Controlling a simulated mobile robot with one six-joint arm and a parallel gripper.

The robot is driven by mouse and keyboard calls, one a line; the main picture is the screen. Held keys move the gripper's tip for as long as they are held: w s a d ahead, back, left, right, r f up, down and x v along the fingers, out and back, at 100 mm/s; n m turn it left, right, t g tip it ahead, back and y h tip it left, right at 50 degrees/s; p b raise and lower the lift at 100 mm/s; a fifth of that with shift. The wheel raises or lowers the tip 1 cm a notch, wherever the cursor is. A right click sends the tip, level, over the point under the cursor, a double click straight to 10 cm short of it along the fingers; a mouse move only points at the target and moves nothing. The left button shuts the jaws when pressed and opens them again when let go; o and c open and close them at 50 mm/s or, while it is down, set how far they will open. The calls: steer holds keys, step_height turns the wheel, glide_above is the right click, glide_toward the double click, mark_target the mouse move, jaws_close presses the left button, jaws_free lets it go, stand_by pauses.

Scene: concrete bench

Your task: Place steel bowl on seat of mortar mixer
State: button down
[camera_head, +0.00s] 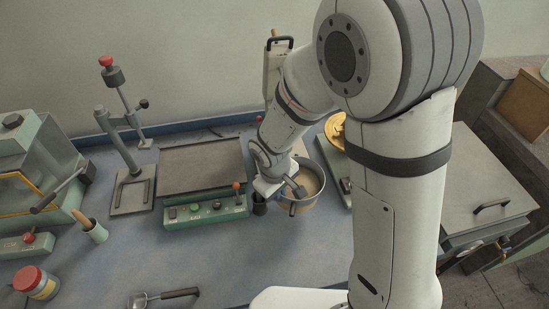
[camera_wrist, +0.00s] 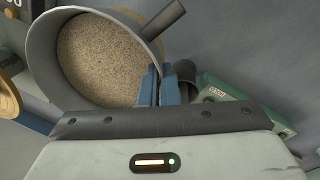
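The steel bowl (camera_head: 312,190) is round, with sandy material inside, right of the green control box in the head view. In the wrist view the bowl (camera_wrist: 70,75) fills the upper left, and a dark bar-like handle (camera_wrist: 165,18) sticks out at its rim. My gripper (camera_wrist: 159,90) has its blue fingers close together at the bowl's near right rim, with the wall seemingly between them. In the head view my gripper (camera_head: 283,191) is partly hidden by its wrist. Whether the bowl is off the bench cannot be told. I cannot clearly identify the mortar mixer; my arm blocks much of the right side.
A green control box (camera_head: 206,211) with a flat dark plate (camera_head: 200,168) stands left of the bowl. A dark cup (camera_head: 259,205) is close by the gripper. A brass disc (camera_head: 335,129) lies behind. A scoop (camera_head: 163,297) lies in front. The front middle bench is clear.

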steer(key=shift+w+a+f+p, duration=0.35)
steer(key=shift+w+a+f, duration=0.3)
steer(key=shift+w, duration=1.65)
steer(key=shift+w+a+f+p, duration=0.35)
steer(key=shift+w+a+f, duration=0.25)
steer(key=shift+w, duration=1.65)
steer(key=shift+w+a+f+p, duration=0.35)
steer(key=shift+w+a+f, duration=0.25)
steer(key=shift+w, duration=1.7)
steer(key=shift+a+r, duration=0.1)
steer(key=shift+r, duration=0.05)
steer(key=c, duration=2.1)
jaws_free()
steer(key=shift+s+f, duration=0.1)
steer(key=shift+f, duration=0.1)
steer(key=o, duration=0.4)
steer(key=shift+r, duration=0.1)
steer(key=shift+s+a+r+b, duration=0.15)
steer(key=shift+r+b, duration=0.1)
steer(key=shift+r, duration=1)
steer(key=shift+s+a+r+b, duration=0.1)
steer(key=shift+r+b, duration=0.15)
steer(key=shift+r, duration=1.05)
steer(key=shift+s+a+r+b, duration=0.15)
steer(key=shift+r+b, duration=0.1)
steer(key=shift+r, duration=1)
